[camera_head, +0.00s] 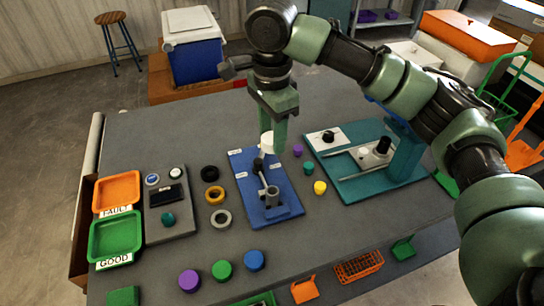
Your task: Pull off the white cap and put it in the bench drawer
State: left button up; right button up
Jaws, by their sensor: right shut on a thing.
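My right gripper (274,120) comes in from the upper right and points down over the blue fixture plate (287,209). It is shut on the white cap (266,142), which shows at its fingertips above the far part of the plate. A dark fitting (258,165) stands just below the cap; I cannot tell whether they touch. The bench drawer cannot be made out for sure; a brown panel (83,235) shows along the bench's left side. My left gripper is not in view.
Orange (118,172) and green (139,235) trays lie at the left by a grey control box (180,218). Several coloured rings and round caps lie near the blue plate. A teal fixture (408,155) stands to its right.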

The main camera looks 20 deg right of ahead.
jog(key=shift+r, duration=1.2)
jog(key=shift+r+p, duration=2)
jog(key=shift+p, duration=1.15)
